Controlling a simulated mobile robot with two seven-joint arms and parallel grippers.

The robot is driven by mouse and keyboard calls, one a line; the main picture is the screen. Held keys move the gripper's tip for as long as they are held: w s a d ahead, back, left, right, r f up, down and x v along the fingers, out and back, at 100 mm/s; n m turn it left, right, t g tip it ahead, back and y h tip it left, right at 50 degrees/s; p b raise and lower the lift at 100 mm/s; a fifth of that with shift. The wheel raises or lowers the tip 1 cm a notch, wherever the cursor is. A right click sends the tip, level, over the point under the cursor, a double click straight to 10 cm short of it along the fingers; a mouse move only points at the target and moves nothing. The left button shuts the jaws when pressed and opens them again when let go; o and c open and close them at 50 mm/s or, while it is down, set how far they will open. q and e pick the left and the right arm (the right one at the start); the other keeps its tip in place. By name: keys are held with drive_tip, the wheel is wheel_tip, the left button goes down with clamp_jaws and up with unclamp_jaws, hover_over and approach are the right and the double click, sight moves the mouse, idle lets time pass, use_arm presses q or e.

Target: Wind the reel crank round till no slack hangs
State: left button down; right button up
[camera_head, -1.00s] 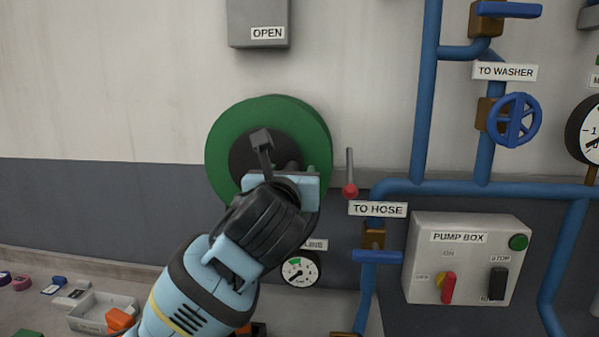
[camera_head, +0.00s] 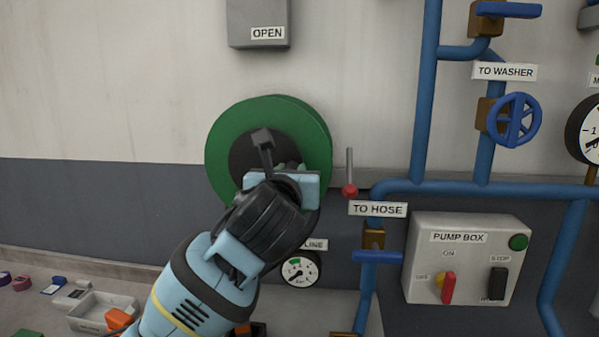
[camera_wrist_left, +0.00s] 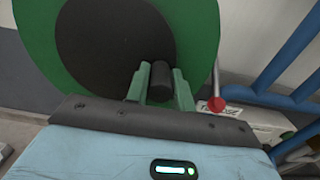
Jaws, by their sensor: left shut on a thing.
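The green reel (camera_head: 222,140) with its dark hub (camera_head: 242,152) is mounted on the wall. The grey crank arm (camera_head: 264,150) lies across the hub, with its outer end near my gripper. My left gripper (camera_head: 283,172) is in front of the reel's lower middle and hides part of it. In the left wrist view, the dark crank handle (camera_wrist_left: 161,78) stands between the two green fingers of my left gripper (camera_wrist_left: 161,92), which is shut on it. No hanging hose can be made out; my arm covers the area below the reel. My right gripper is out of view.
A red-knobbed lever (camera_head: 350,180) stands close to the reel's right. Blue pipes (camera_head: 424,100), a blue valve wheel (camera_head: 515,120) and the pump box (camera_head: 467,260) fill the right. A gauge (camera_head: 300,268) is below. A grey bin (camera_head: 88,312) is at lower left.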

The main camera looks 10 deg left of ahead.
sight(283, 146)
use_arm(q)
drive_tip(key=shift+r, duration=0.15)
drive_tip(key=shift+a+r, duration=0.1)
drive_tip(key=shift+r, duration=0.55)
drive_tip(key=shift+r, duration=0.15)
drive_tip(key=shift+a+r, duration=0.25)
drive_tip(key=shift+r, duration=0.3)
drive_tip(key=shift+a+r, duration=0.1)
drive_tip(key=shift+a+r, duration=0.3)
drive_tip(key=shift+r, duration=0.15)
drive_tip(key=shift+w+a, duration=0.1)
drive_tip(key=shift+a, duration=0.05)
